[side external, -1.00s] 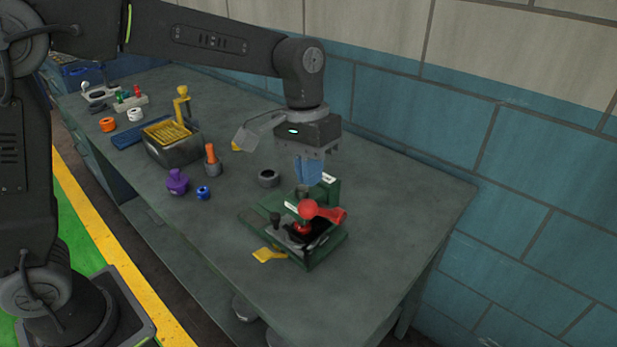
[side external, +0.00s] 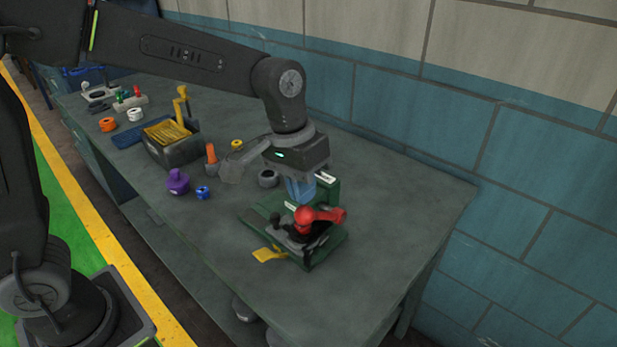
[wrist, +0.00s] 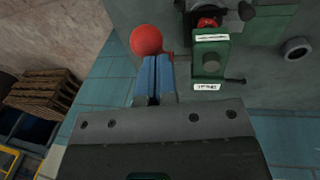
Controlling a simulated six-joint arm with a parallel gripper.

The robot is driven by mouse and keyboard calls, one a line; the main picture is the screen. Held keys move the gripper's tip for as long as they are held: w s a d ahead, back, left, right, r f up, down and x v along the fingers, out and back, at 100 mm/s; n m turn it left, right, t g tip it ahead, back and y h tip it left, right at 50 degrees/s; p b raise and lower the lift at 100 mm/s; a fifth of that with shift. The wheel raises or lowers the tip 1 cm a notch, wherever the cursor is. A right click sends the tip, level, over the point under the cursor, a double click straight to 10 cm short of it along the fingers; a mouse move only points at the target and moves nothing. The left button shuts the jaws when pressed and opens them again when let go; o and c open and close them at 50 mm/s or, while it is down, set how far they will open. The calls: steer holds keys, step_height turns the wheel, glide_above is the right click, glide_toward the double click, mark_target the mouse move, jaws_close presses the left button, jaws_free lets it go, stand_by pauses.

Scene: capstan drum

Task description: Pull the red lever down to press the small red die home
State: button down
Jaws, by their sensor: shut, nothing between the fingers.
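The red lever (side external: 325,213) stands on the green press, with its red ball knob (side external: 304,215) at the end. In the wrist view the red ball (wrist: 147,40) lies just beyond my fingertips. My gripper (side external: 302,204) has blue fingers, shut together and empty, right above and behind the knob in the side view. In the wrist view my gripper (wrist: 154,60) overlaps the ball's lower edge; I cannot tell if they touch. A small red piece, probably the red die (wrist: 207,22), shows in the press beside a black part. In the side view it is hidden under the knob.
The green press (side external: 328,243) sits near the table's front right. A yellow piece (side external: 268,254) lies left of it. A grey ring (side external: 268,179), purple knob (side external: 177,182), blue ring (side external: 202,192) and metal bin (side external: 178,152) stand farther left. The table right of the press is clear.

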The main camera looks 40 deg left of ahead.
steer(key=s+f+t, duration=0.4)
steer(key=s+f, duration=0.1)
steer(key=f, duration=0.4)
steer(key=shift+s+f, duration=0.15)
steer(key=shift+f, duration=0.05)
stand_by(0.4)
steer(key=s+a+f+v, duration=0.1)
steer(key=s+v, duration=0.1)
steer(key=v, duration=1)
steer(key=shift+s+a+r+t, duration=0.15)
steer(key=shift+a+r+t, duration=0.1)
steer(key=shift+a+t, duration=0.05)
